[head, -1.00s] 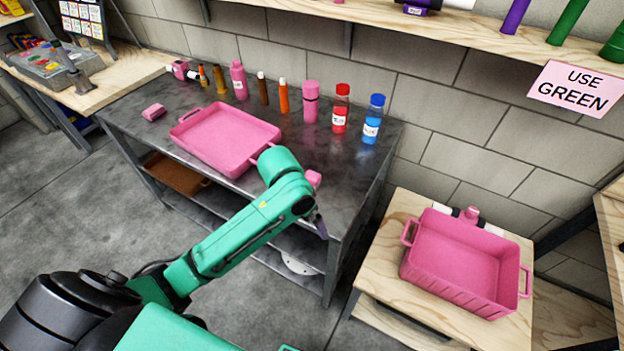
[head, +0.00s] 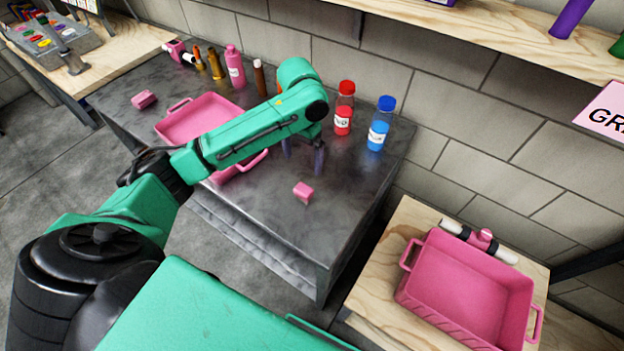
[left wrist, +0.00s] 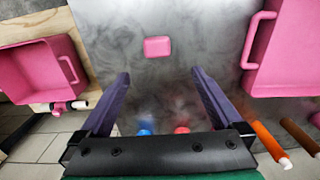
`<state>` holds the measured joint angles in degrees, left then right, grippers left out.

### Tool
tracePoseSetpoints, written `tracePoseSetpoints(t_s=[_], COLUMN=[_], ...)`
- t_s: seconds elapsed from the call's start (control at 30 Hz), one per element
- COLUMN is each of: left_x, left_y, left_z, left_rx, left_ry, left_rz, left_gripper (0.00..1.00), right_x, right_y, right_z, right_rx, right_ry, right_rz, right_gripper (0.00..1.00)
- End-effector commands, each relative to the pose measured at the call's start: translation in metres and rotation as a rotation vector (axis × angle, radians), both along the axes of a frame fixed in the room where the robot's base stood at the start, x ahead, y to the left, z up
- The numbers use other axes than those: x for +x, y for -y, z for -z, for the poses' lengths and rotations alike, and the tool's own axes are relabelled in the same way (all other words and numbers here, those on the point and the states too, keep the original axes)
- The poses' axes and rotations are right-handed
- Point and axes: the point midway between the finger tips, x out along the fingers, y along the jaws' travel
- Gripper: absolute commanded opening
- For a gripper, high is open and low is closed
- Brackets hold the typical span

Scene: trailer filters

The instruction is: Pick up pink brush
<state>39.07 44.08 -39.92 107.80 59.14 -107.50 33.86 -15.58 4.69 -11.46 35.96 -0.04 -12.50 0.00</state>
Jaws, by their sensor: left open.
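A small pink block (head: 303,191), possibly the brush, lies on the dark metal table (head: 255,215) right of the pink tray; I see no bristles. It also shows in the left wrist view as a rounded pink piece (left wrist: 157,47), beyond the fingertips. A similar pink block (head: 144,98) lies at the table's left. My left gripper (head: 303,166) is open and empty, its purple fingers pointing down just behind the nearer block. In the left wrist view the gripper's fingers (left wrist: 160,73) are spread apart. My right gripper is not in view.
A pink tray (head: 172,127) is partly hidden by my left arm. Red (head: 343,108) and blue (head: 379,124) capped bottles stand behind the gripper. A pink bottle (head: 234,66) stands further left. A pink bin (head: 452,300) sits on the wooden table at right. The table's front right is clear.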

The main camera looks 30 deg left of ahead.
Motion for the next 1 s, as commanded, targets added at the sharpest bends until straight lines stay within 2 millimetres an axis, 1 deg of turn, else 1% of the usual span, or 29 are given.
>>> tracePoseSetpoints(t_s=[0.07,0.2,0.3,0.37,0.43,0.57,0.6,0.63,0.73,0.87,0.9,0.97,1.0], left_x=[-0.002,-0.002,-0.002,-0.001,-0.001,0.002,0.002,0.002,0.002,0.002,0.002,0.002,0.002], left_y=[0.000,0.000,0.000,0.001,0.002,0.004,0.004,0.004,0.004,0.004,0.004,0.004,0.004], left_z=[0.018,0.055,0.074,0.081,0.089,0.113,0.123,0.127,0.135,0.135,0.135,0.135,0.135], left_rx=[0.002,0.001,0.000,0.000,-0.001,0.002,0.001,0.000,0.002,0.002,0.001,0.001,0.001], left_ry=[-0.007,-0.006,-0.003,-0.002,-0.003,-0.004,-0.004,-0.003,0.000,0.001,0.001,0.000,0.000], left_rz=[-0.001,0.000,0.000,0.001,0.001,0.000,0.001,0.002,0.003,0.003,0.003,0.003,0.003], left_gripper=[1.00,1.00,1.00,1.00,1.00,1.00,1.00,1.00,1.00,1.00,0.96,0.73,0.58], right_x=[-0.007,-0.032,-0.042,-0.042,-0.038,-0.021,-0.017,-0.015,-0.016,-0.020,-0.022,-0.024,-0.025], right_y=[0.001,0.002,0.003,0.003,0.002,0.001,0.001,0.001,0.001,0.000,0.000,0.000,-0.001], right_z=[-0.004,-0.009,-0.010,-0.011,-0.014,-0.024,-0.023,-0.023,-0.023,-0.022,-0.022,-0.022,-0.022], right_rx=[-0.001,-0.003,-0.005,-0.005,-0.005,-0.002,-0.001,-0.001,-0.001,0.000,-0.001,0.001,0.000], right_ry=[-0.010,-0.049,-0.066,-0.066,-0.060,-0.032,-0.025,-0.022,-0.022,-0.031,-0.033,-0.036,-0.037], right_rz=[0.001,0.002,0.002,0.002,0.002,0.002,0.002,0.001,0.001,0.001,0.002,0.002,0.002], right_gripper=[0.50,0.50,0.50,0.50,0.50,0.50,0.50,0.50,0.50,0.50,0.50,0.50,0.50])
